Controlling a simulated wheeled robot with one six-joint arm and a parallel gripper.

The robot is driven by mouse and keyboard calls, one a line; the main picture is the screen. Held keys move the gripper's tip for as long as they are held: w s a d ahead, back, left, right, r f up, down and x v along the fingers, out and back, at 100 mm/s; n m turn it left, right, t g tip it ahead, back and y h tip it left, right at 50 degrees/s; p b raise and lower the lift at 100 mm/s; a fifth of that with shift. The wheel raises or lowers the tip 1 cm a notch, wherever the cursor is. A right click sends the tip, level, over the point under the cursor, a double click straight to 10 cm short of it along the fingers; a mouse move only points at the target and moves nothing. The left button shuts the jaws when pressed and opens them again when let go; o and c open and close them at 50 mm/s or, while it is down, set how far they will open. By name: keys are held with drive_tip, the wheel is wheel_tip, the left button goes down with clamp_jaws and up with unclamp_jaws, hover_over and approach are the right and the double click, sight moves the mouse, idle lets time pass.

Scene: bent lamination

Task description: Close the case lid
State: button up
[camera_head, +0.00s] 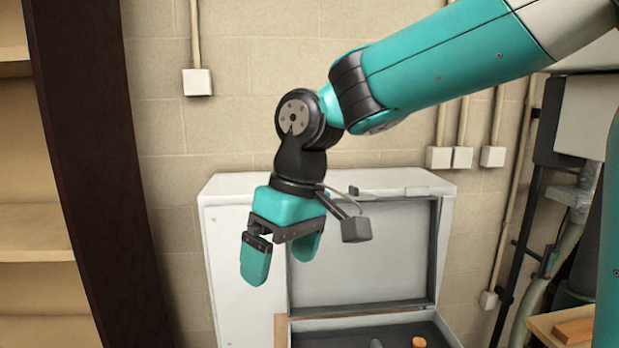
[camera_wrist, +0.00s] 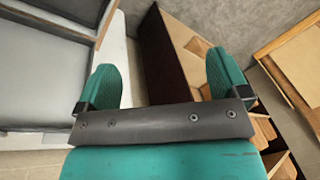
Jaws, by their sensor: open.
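The case stands open in the head view, its grey lid (camera_head: 365,255) raised upright at the back. The case's lower part (camera_head: 350,322) shows at the bottom edge of the picture and is partly cut off. My gripper (camera_head: 281,258) is open and empty, pointing down in front of the lid's left side and above the lower part. In the wrist view the two teal fingers (camera_wrist: 164,82) are spread apart with nothing between them. Pale grey panels (camera_wrist: 40,85) at the left there look like the case, but I cannot tell which part.
A white cabinet (camera_head: 238,270) stands behind and left of the lid. An orange-topped item (camera_head: 419,342) lies in the case. A dark-sided shelf (camera_head: 82,170) is at the left. Pipes and a wooden surface (camera_head: 560,325) are at the right. The air left of my gripper is free.

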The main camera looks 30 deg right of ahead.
drive_tip(key=w+d+r+m+h+p, duration=0.1)
drive_tip(key=w+d+r+m+p, duration=0.2)
drive_tip(key=w+d+r, duration=0.45)
drive_tip(key=w+d+r+m+h+p, duration=0.1)
drive_tip(key=w+d+r+m+p, duration=0.3)
drive_tip(key=w, duration=0.6)
drive_tip(key=w+d+r+m+h+p, duration=0.1)
drive_tip(key=w+d+r+m+p, duration=0.25)
drive_tip(key=w+d, duration=0.45)
drive_tip(key=shift+n+g, duration=0.3)
drive_tip(key=shift+n, duration=0.15)
drive_tip(key=f, duration=0.5)
drive_tip(key=w+f+p, duration=0.1)
drive_tip(key=f, duration=0.5)
drive_tip(key=a+f+p, duration=0.1)
drive_tip(key=f, duration=0.4)
drive_tip(key=shift+w+f, duration=0.15)
